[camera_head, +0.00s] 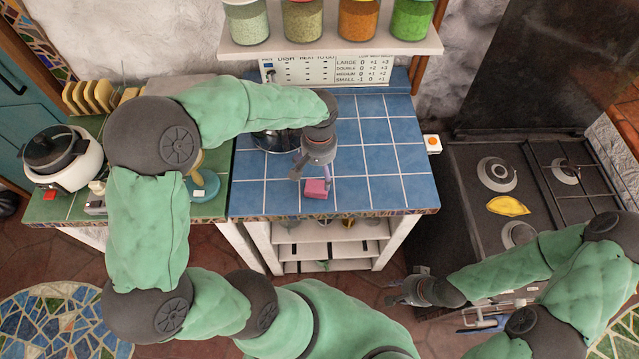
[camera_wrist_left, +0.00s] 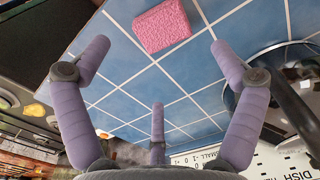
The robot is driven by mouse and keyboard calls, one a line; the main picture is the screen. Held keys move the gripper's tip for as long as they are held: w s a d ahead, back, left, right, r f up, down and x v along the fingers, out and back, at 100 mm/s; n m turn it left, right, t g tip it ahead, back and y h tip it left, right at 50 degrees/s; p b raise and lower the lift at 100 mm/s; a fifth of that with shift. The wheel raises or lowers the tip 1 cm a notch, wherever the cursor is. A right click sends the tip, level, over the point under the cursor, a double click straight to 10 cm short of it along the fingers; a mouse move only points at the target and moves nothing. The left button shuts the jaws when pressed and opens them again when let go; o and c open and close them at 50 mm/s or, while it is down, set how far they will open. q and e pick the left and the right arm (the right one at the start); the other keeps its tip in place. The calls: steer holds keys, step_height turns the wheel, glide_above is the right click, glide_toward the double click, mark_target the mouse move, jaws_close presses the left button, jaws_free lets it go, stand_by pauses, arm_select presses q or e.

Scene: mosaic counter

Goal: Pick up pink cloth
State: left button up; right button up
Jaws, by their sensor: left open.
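The pink cloth (camera_head: 316,188) is a small, thick block with a rough surface. It lies near the front edge of the blue tiled counter (camera_head: 390,160). In the left wrist view the cloth (camera_wrist_left: 161,26) lies flat on the tiles, beyond and between the spread fingers. My left gripper (camera_head: 313,170) is above the counter just behind the cloth, pointing down. In its wrist view the left gripper (camera_wrist_left: 155,60) is open and empty, with the cloth apart from it. My right gripper (camera_head: 398,291) is low at the right, in front of the stove and away from the counter; its fingers are too small to judge.
A dark pan (camera_head: 274,142) stands left of my left gripper, partly hidden by my arm. A yellow cloth-like item (camera_head: 507,206) lies on the stove (camera_head: 465,180). A shelf (camera_head: 330,42) with jars hangs above the counter. The counter's right part is clear.

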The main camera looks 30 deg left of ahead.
mark_target(316, 187)
arm_select(q)
step_height(316, 187, down, 2)
steer(key=shift+s+f, duration=0.15)
steer(key=shift+f, duration=0.35)
steer(key=f, duration=0.1)
steer(key=f+b, duration=0.1)
steer(key=f, duration=0.3)
steer(key=shift+s+a, duration=0.2)
steer(key=shift+a, duration=0.05)
steer(key=c, duration=1.3)
